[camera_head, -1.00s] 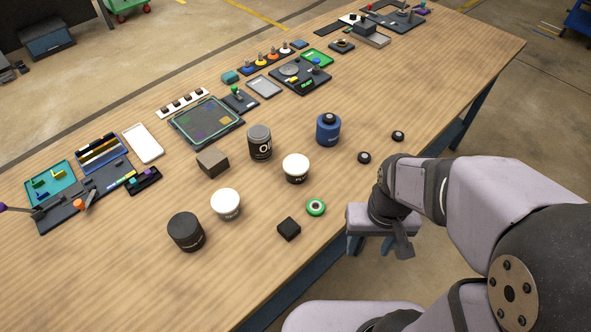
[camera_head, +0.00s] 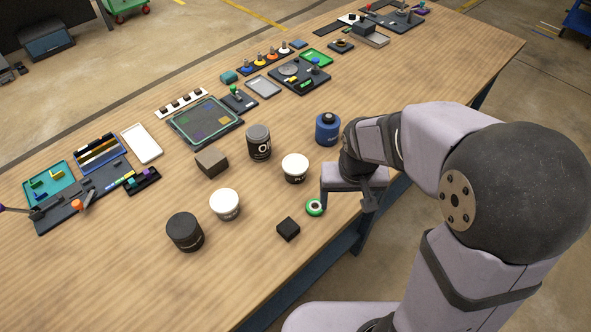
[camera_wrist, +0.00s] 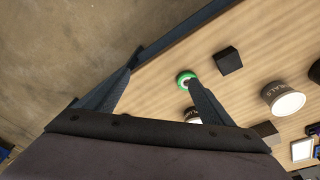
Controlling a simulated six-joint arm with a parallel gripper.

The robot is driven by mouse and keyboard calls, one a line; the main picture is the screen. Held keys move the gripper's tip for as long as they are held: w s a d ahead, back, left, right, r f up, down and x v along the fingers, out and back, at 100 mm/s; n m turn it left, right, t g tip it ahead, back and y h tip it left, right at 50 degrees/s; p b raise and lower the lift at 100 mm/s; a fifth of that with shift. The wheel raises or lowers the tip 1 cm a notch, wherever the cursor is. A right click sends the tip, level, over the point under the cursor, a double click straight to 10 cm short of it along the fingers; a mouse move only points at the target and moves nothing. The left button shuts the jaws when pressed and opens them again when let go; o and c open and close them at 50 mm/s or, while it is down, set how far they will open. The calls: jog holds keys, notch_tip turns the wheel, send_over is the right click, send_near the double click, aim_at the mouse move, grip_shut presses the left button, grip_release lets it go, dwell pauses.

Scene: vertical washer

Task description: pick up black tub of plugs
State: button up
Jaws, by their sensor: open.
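A black tub (camera_head: 185,232) with a dark lid stands upright at the front left of the table; small lettering on its side is unreadable. A dark can with large white letters (camera_head: 259,143) stands farther back, so two dark containers are in view. My gripper (camera_head: 343,204) is open and empty by the table's near edge, well to the right of the black tub. In the wrist view, my gripper's two fingers (camera_wrist: 164,72) are spread, one over the table edge side and one beside the green ring (camera_wrist: 186,80). A dark shape at that view's right edge may be the black tub.
A brown block (camera_head: 211,162) and blue container (camera_head: 327,129) stand behind. The table's front left is clear.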

aim_at(295, 164)
jog(key=w+a+t, duration=0.1)
jog(key=w+a, duration=0.3)
jog(key=w+a+f+t, duration=0.1)
jog(key=w+a, duration=0.3)
jog(key=w, duration=0.1)
jog(key=w+a, duration=0.4)
jog(key=shift+w+a+f+t+y+b, duration=0.15)
jog(key=shift+w+a+t+y+b, duration=0.15)
jog(key=shift+w+a+t, duration=0.1)
jog(key=shift+p+x, duration=1.5)
jog(key=shift+x, duration=2.1)
jog(key=shift+d, duration=0.15)
jog(key=c, duration=1)
notch_tip(295, 164, up, 10)
jog(key=shift+r+b, duration=0.1)
jog(key=shift+b, duration=1)
